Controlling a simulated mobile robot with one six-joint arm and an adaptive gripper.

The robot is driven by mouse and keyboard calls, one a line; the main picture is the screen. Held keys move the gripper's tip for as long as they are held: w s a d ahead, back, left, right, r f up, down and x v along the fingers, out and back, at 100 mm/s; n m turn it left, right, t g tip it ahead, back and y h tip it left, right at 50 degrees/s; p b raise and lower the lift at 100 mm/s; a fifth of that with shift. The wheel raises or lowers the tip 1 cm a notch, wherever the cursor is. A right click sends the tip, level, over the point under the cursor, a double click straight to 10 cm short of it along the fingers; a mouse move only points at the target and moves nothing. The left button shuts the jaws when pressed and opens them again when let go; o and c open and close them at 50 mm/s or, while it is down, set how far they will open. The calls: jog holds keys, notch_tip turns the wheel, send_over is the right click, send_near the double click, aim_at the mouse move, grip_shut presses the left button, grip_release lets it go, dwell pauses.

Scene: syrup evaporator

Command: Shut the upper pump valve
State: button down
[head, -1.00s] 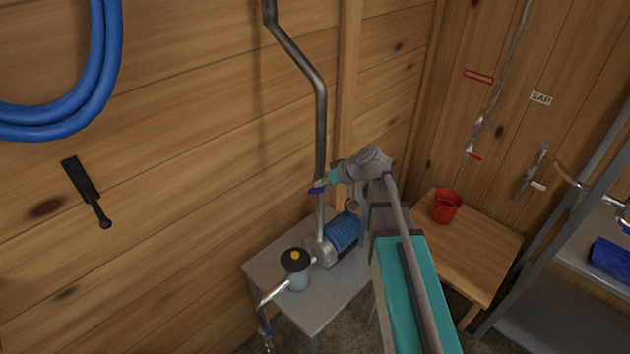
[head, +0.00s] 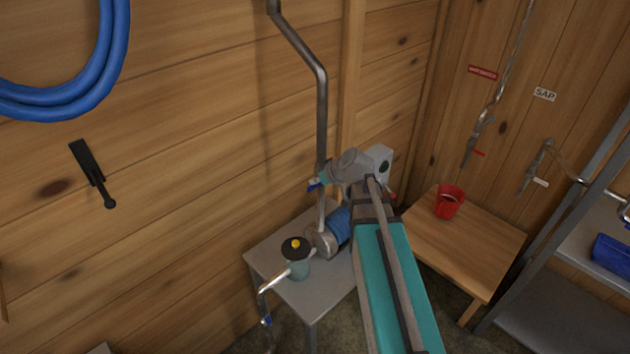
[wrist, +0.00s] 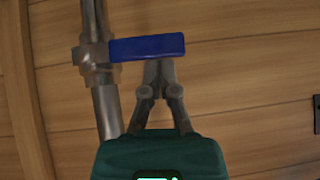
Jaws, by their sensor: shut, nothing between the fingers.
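The upper pump valve (wrist: 95,55) sits on the upright metal pipe above the pump. In the wrist view its blue lever (wrist: 147,47) points right, across the pipe. In the head view the lever (head: 314,185) is small and partly hidden by my arm. My gripper (wrist: 159,68) is shut and empty. Its fingertips are at the lower edge of the lever, near the middle of its length; the lever covers their very ends. I cannot tell whether they touch. The pump (head: 325,240) stands on a grey table, its blue motor partly behind my arm.
The grey table (head: 305,296) also holds a filter housing with a black lid (head: 295,248). A lower pipe with a blue lever (head: 266,320) hangs off its left side. A red bucket (head: 449,203) stands on a wooden table (head: 485,250) at right. The plank wall is close behind the pipe.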

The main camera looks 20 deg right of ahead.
jog(key=shift+d+r, duration=0.1)
dwell(0.7)
jog(key=w+a+r+p+v, duration=0.1)
jog(key=r+p+v, duration=0.1)
jog(key=p+v, duration=0.9)
jog(key=shift+s+r, duration=0.35)
jog(key=shift+r, duration=0.2)
jog(key=shift+f, duration=0.1)
dwell(0.5)
jog(key=s+a+f+m+g+h+b, duration=0.1)
jog(key=s+a+f+g+b, duration=0.1)
jog(key=f+b, duration=0.5)
jog(key=s+a+f+m+g+h+b, duration=0.2)
jog(key=s+f+b, duration=0.3)
jog(key=f+b, duration=0.3)
jog(key=s+a+f+m+g+h+b, duration=0.2)
jog(key=f+b, duration=0.5)
jog(key=f, duration=0.6)
jog(key=shift+s+a+g, duration=0.65)
jog(key=shift+s+g, duration=0.05)
jog(key=shift+s, duration=0.2)
